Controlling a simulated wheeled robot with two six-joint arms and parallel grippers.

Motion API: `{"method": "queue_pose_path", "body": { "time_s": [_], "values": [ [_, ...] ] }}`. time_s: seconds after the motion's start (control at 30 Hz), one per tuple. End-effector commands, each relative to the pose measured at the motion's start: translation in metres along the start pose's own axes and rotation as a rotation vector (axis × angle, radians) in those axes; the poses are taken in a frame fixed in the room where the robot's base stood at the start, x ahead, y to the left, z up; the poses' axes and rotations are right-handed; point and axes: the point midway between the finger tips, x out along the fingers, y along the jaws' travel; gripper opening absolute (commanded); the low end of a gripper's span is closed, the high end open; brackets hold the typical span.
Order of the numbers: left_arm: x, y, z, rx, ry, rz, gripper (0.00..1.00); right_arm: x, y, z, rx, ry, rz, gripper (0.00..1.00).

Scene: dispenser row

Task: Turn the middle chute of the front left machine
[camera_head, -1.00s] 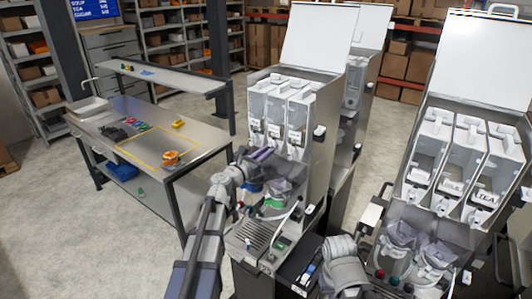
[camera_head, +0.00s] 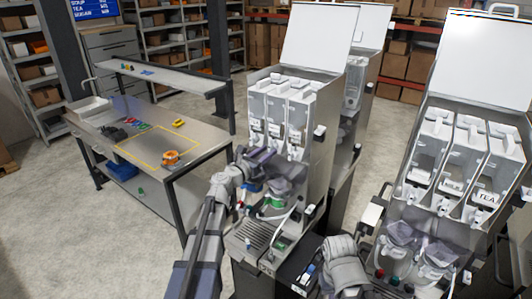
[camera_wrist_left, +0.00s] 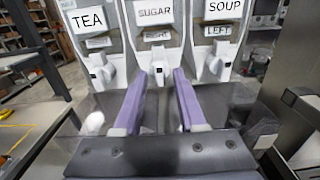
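The front left machine (camera_head: 318,150) stands open-lidded in the head view, with three clear canisters side by side. In the left wrist view they read TEA (camera_wrist_left: 88,20), SUGAR (camera_wrist_left: 154,12) and SOUP (camera_wrist_left: 222,9), each with a white chute below. The middle chute (camera_wrist_left: 158,70) is under SUGAR and points down. My left gripper (camera_wrist_left: 158,75) is open, its two purple fingers spread on either side of the middle chute's line; I cannot tell whether they touch it. In the head view my left gripper (camera_head: 262,157) is at the machine's front.
Neighbouring chutes, left (camera_wrist_left: 100,72) and right (camera_wrist_left: 218,66), flank my fingers closely. A second machine (camera_head: 440,190) stands at the right. A metal worktable (camera_head: 200,140) with small items, including an orange one (camera_head: 171,157), is at the left. Floor between is clear.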

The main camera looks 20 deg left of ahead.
Motion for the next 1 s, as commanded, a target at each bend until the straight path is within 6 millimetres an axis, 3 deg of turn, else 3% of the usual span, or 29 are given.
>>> {"method": "queue_pose_path", "body": {
  "time_s": [0.43,0.83,1.0],
  "values": [
    [-0.008,0.000,0.000,-0.001,-0.001,0.001,0.45,0.000,0.000,0.000,0.000,0.000,0.000,0.00],
    [-0.068,-0.001,0.000,0.000,-0.001,0.002,0.45,0.000,0.000,0.000,0.000,0.000,0.000,0.00],
    [-0.079,-0.001,0.000,0.000,0.000,0.001,0.45,0.000,0.000,0.000,0.000,0.000,0.000,0.00]
  ]
}}
